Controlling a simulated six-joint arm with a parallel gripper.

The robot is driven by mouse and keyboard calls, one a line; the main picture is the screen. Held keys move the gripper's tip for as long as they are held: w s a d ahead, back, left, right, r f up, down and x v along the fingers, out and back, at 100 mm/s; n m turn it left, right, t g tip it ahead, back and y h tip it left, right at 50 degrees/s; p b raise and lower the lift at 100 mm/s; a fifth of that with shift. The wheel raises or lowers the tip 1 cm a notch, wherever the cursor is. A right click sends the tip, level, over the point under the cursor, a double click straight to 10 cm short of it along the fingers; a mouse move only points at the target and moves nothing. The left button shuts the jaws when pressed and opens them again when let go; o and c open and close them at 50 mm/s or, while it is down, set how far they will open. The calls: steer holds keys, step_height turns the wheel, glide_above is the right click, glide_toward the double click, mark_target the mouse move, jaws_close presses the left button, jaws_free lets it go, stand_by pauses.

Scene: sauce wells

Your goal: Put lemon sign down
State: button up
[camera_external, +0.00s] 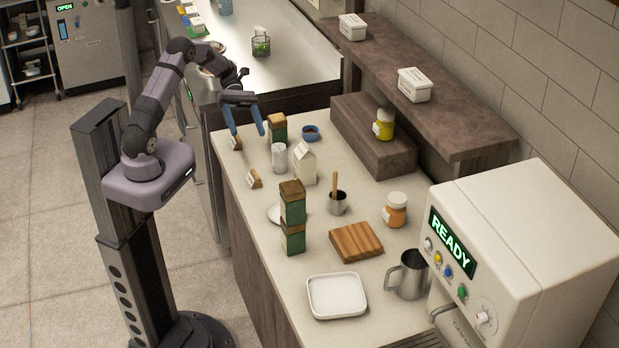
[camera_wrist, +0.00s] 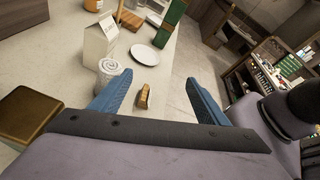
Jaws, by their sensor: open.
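The nearer one has a pale label; I cannot read which is the lemon sign.
A blue bowl (camera_external: 311,132) is behind. Stacked green blocks (camera_external: 293,207) and a white tray (camera_external: 337,296) stand nearer the camera.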

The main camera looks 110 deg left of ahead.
steer(key=w+d+f+m+g, duration=0.2)
steer(key=w+d+m+g, duration=0.2)
steer(key=m+g, duration=0.5)
steer(key=m+g+y, duration=0.4)
steer(key=m+y, duration=0.3)
steer(key=m, duration=0.5)
glide_toward(255, 174)
steer(key=shift+h, duration=0.3)
steer(key=shift+a+x, duration=0.15)
steer(key=shift+x, duration=0.95)
steer(key=shift+a+x, duration=0.2)
steer(key=shift+x, duration=0.9)
steer(key=shift+s+d+f+p, duration=0.25)
steer(key=shift+f+p, duration=0.3)
steer(key=shift+p, duration=0.2)
steer(key=shift+p+x, duration=0.75)
steer(key=shift+x, duration=1.35)
steer(key=shift+w, duration=0.15)
steer(key=c, duration=1.2)
steer(key=shift+r, duration=0.15)
step_height(255, 174, up, 10)
steer(key=b, duration=0.2)
steer(key=shift+b, duration=0.4)
